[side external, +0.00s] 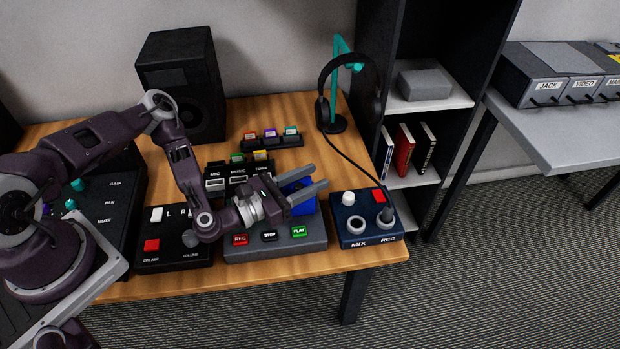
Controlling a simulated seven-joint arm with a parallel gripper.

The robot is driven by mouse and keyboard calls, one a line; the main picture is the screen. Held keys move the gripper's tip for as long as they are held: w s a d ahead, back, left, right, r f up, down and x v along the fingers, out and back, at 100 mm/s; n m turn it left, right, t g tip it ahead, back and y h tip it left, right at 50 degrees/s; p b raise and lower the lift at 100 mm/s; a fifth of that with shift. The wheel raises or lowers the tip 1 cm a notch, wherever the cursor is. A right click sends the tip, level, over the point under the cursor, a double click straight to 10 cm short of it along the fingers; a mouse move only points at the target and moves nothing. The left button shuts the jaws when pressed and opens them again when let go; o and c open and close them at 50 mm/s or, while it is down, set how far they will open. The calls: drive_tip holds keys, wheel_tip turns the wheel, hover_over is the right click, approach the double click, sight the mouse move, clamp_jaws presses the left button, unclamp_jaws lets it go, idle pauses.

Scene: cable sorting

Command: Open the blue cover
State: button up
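The blue cover (303,205) sits on the grey box with the REC, STOP and PLAY buttons (285,248), toward its right side. It is partly hidden behind my gripper, so I cannot tell whether it is shut or raised. My gripper (318,178) is open, its two grey fingers apart and pointing right. It is in front of and above the blue cover in this view.
A blue MIX/REC box (348,239) with a plugged cable stands at right. A black ON-AIR box (174,264) is at left. Behind are small labelled slots (238,182), a rack of coloured cartridges (272,141), a headphone stand (333,124) and a speaker (181,82).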

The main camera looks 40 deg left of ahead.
clamp_jaws()
idle(1.4)
